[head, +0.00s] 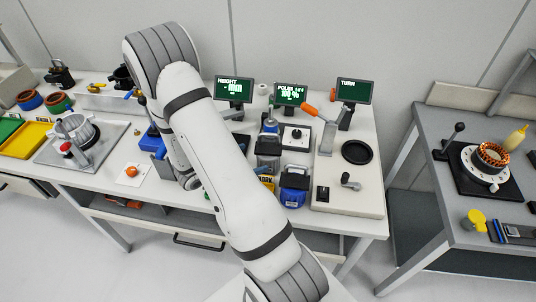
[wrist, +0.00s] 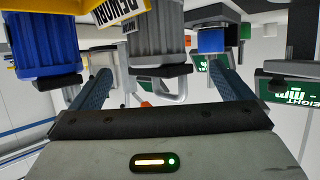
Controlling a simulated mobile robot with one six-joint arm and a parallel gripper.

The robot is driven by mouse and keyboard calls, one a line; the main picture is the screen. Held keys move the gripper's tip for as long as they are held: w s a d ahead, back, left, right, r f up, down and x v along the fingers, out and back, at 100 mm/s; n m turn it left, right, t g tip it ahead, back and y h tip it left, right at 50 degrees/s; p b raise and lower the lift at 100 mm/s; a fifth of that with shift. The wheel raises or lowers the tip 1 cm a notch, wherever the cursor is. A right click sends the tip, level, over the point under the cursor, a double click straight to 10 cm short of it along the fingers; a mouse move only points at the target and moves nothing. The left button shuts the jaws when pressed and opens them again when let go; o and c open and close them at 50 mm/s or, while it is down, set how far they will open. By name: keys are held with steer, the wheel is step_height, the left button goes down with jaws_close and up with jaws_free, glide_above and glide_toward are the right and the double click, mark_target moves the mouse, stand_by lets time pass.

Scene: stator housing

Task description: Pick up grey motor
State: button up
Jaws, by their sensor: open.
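The grey motor (head: 268,148) stands on the white bench among other parts, to the right of my arm in the head view. In the wrist view, which looks upside down, the ribbed grey motor (wrist: 156,38) is at the upper middle, with a dark part at its end. My gripper (wrist: 165,88) is open. Its two blue-grey fingers point towards the motor, which appears ahead of the gap between them.
A blue motor (head: 294,185) stands close in front of the grey one; it also shows in the wrist view (wrist: 45,40). A yellow labelled object (head: 266,184) is beside it. Green displays (head: 234,90) stand behind. A panel with a crank (head: 350,182) is to the right.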

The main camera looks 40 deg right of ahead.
mark_target(258, 156)
steer(key=p+x, duration=0.2)
steer(key=x, duration=0.5)
steer(key=shift+s+f, duration=0.15)
steer(key=shift+s, duration=0.05)
steer(key=shift+c, duration=0.2)
steer(key=shift+w, duration=0.1)
steer(key=c, duration=1.7)
steer(key=shift+r, duration=0.25)
